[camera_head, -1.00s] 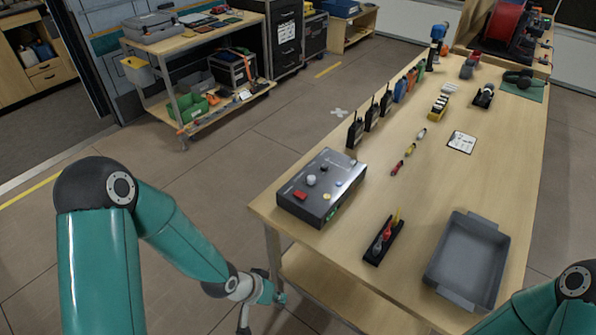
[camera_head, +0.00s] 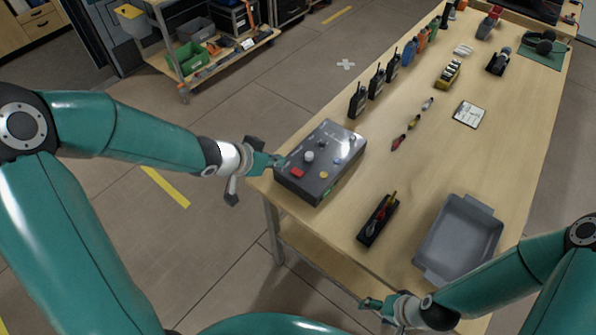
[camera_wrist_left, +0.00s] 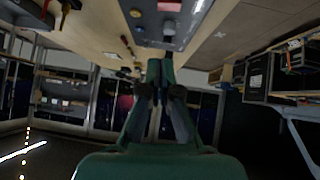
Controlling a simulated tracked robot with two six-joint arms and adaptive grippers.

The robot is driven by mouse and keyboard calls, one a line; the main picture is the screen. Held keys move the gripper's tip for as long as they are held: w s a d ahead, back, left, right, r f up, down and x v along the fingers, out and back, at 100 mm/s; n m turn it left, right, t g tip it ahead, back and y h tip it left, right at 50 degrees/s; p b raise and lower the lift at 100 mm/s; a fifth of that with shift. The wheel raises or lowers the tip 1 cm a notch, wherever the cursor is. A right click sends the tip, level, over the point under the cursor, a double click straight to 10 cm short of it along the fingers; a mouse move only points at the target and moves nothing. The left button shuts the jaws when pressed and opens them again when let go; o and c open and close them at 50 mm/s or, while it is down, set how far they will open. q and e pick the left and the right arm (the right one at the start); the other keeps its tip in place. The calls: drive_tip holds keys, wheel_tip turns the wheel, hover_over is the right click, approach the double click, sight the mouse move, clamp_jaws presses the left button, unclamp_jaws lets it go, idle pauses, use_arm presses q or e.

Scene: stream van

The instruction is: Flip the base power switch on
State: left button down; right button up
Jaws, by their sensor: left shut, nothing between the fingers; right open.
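A grey control box (camera_head: 322,160) lies at the table's near left corner. Its top carries a red rocker-like piece (camera_head: 297,173), a pale round knob (camera_head: 309,156), a dark knob (camera_head: 323,146) and a yellow button (camera_head: 323,175). I cannot tell which is the base power switch. My left gripper (camera_head: 279,161) is shut and empty at the box's left edge; I cannot tell whether it touches. In the left wrist view its closed fingers (camera_wrist_left: 160,72) point at the box (camera_wrist_left: 180,22). My right gripper (camera_head: 368,303) is open and empty beside the table's near edge.
Several radios (camera_head: 376,81) stand in a row behind the box. A dark tool holder (camera_head: 377,222) and a grey tray (camera_head: 428,265) lie right of it. Small coloured pieces (camera_head: 413,122) lie mid-table.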

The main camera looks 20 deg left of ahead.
use_arm(q)
drive_tip(key=b, duration=0.3)
hover_over(302, 174)
drive_tip(key=s+a, duration=0.2)
wheel_tip(302, 174, down, 6)
drive_tip(key=shift+w+d+f, duration=0.15)
drive_tip(key=shift+f, duration=0.5)
drive_tip(key=shift+w+d+f, duration=0.15)
drive_tip(key=shift+f, duration=0.45)
drive_tip(key=shift+d+f, duration=0.1)
drive_tip(key=shift+f, duration=0.8)
drive_tip(key=shift+s+f+b, duration=0.1)
drive_tip(key=shift+f+b, duration=0.2)
drive_tip(key=shift+b, duration=0.2)
drive_tip(key=shift+r, duration=0.2)
drive_tip(key=shift+p, duration=0.35)
